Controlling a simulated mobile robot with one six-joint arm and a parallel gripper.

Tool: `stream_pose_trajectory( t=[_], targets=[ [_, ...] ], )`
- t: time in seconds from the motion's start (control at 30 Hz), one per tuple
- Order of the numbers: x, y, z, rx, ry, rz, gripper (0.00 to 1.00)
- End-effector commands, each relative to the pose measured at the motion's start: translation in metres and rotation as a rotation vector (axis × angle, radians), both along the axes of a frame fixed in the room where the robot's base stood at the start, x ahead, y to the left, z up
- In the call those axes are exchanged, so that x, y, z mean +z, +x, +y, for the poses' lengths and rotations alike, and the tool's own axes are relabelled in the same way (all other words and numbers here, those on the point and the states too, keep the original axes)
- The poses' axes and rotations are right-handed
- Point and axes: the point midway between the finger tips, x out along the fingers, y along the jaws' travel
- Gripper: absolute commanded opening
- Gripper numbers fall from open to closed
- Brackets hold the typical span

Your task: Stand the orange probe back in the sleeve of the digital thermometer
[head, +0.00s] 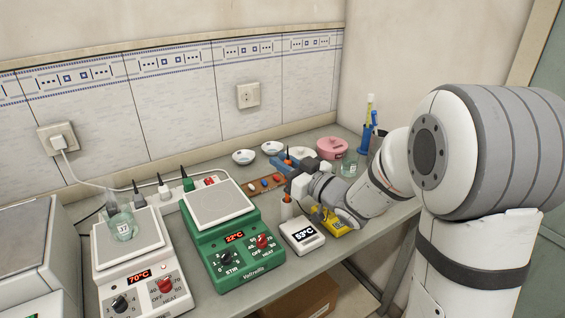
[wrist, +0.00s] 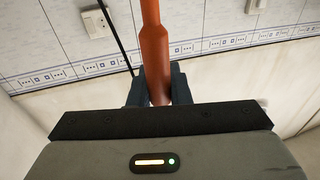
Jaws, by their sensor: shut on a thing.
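The orange probe (wrist: 154,45) stands between the two dark fingers of my gripper (wrist: 153,88) in the wrist view, and the fingers are shut on it. The digital thermometer (head: 302,246) is a white box with a dark display reading 53°C. Its pale upright sleeve (head: 287,209) stands at its back left, just below my gripper. The probe's lower end is hidden or too small, so I cannot tell whether it is inside the sleeve.
A green stirrer (head: 233,260) and a white stirrer (head: 142,267) with a beaker (head: 122,226) stand to the left. A yellow device (head: 334,229) is close on the right. Behind are a brown rack (head: 265,184), small dishes (head: 243,157) and a pink pot (head: 332,146).

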Motion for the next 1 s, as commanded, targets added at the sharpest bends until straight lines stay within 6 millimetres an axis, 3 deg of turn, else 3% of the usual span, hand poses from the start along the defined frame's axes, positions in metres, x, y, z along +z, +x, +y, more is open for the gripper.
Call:
stream_pose_trajectory(
  t=[0.73, 1.0],
  targets=[
    [-0.028, 0.000, 0.000, 0.000, 0.000, 0.000, 0.00],
    [-0.030, 0.000, 0.000, 0.000, 0.000, 0.000, 0.00]
  ],
)
